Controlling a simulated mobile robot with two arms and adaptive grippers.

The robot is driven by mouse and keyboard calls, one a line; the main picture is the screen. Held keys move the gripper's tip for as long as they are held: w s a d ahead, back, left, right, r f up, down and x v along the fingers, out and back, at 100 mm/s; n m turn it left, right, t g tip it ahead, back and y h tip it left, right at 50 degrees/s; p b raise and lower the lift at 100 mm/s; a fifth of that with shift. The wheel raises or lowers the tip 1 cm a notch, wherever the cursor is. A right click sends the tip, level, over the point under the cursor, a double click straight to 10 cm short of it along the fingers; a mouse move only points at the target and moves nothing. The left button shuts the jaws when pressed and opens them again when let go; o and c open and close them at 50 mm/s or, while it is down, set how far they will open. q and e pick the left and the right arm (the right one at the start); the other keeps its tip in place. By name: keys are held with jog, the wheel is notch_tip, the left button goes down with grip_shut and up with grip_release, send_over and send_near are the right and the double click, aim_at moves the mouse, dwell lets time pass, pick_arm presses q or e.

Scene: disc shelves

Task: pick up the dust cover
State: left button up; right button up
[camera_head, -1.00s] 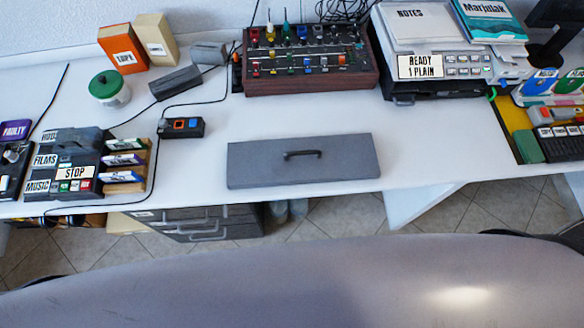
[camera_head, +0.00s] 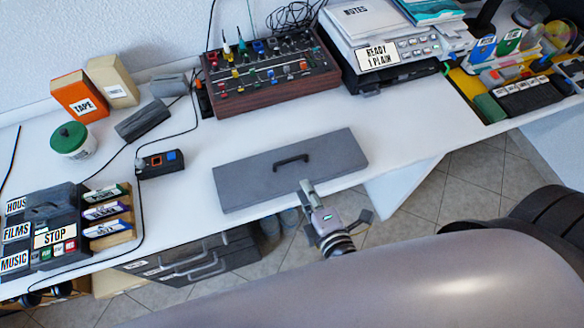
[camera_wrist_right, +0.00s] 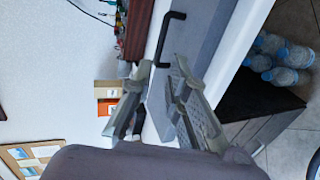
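The dust cover (camera_head: 250,182) is a flat grey rectangular panel with a black bar handle (camera_head: 292,159) on top. It lies on the white desk near its front edge. My right gripper (camera_head: 308,188) is at the cover's front edge in the head view, short of the handle. In the right wrist view the gripper (camera_wrist_right: 160,85) has its two fingers apart with nothing between them, and the black handle (camera_wrist_right: 165,38) shows beyond the fingertips, with the grey cover (camera_wrist_right: 204,35) beside it. My left gripper is not in view.
A mixer panel (camera_head: 268,75) with knobs stands behind the cover, and a printer (camera_head: 378,55) stands behind right. A small black switch box (camera_head: 160,162) and cables lie to the left. Drawers (camera_head: 190,262) are under the desk. Water bottles (camera_wrist_right: 285,60) stand on the floor.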

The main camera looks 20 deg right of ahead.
jog(key=p, duration=0.2)
send_near(291, 159)
jog(key=x, duration=0.4)
jog(key=shift+w+a+f, duration=0.15)
jog(key=x, duration=0.5)
jog(key=shift+w+f, duration=0.3)
jog(key=shift+s, duration=0.1)
jog(key=shift+c, duration=0.5)
grip_shut()
